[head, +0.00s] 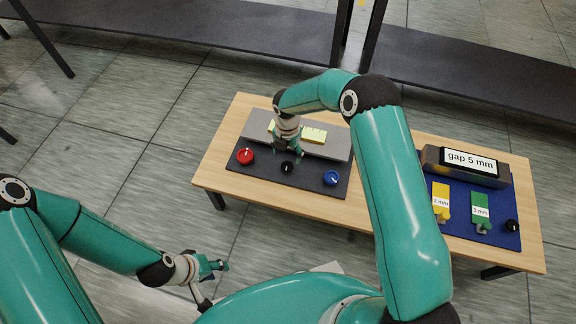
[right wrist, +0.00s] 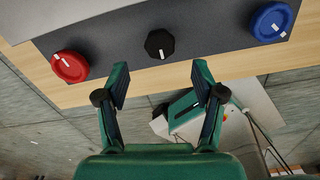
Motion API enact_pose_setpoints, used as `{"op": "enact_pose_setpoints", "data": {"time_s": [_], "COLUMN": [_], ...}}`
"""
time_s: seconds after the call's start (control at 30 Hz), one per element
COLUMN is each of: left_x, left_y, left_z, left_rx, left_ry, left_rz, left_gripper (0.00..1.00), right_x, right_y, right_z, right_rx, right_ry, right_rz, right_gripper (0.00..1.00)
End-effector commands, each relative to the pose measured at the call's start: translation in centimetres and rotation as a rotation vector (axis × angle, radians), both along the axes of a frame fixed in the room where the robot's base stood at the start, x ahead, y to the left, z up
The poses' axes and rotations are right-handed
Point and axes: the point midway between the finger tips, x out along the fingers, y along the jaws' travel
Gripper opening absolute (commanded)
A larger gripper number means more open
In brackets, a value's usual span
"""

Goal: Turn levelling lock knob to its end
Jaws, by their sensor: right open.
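A red knob (head: 246,156), a black knob (head: 287,167) and a blue knob (head: 331,178) stand in a row on a dark panel (head: 310,185). No label shows which is the levelling lock knob. My right gripper (head: 289,149) is just above and behind the black knob. In the right wrist view my right gripper (right wrist: 160,88) is open and empty, its fingertips pointing toward the black knob (right wrist: 159,44), apart from it. The red knob (right wrist: 70,66) and blue knob (right wrist: 272,22) flank it, each with a white mark. My left gripper (head: 218,266) hangs low, off the table; its jaws are too small to judge.

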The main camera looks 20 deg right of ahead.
Motion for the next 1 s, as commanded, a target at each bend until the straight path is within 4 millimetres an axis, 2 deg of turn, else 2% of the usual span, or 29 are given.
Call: {"op": "enact_pose_setpoints", "data": {"time_s": [0.03, 0.1, 0.3, 0.5, 0.77, 0.87, 1.0], "left_x": [0.0, 0.0, 0.0, 0.0, 0.0, 0.0, 0.0], "left_y": [0.0, 0.0, 0.0, 0.0, 0.0, 0.0, 0.0], "left_z": [-0.6, -0.9, -1.6, -1.8, -1.8, -1.8, -1.8], "left_rx": [0.0, 0.0, 0.0, 0.0, 0.0, 0.0, 0.0], "left_ry": [0.0, 0.0, 0.0, 0.0, 0.0, 0.0, 0.0], "left_rz": [0.0, 0.0, 0.0, 0.0, 0.0, 0.0, 0.0], "left_gripper": [0.4, 0.4, 0.4, 0.4, 0.4, 0.4, 0.4], "right_x": [-0.1, -0.1, 0.0, 0.0, 0.0, 0.0, 0.0], "right_y": [0.0, -0.1, 0.0, 0.0, -0.1, -0.1, -0.1], "right_z": [-1.6, -2.9, -5.7, -6.8, -6.8, -6.8, -6.8], "right_rx": [-0.001, -0.001, 0.0, 0.0, 0.0, 0.001, 0.001], "right_ry": [0.002, 0.002, 0.0, -0.001, -0.001, -0.001, -0.001], "right_rz": [0.0, -0.001, -0.001, -0.001, -0.002, -0.002, -0.002], "right_gripper": [0.68, 0.68, 0.68, 0.68, 0.68, 0.55, 0.31]}}
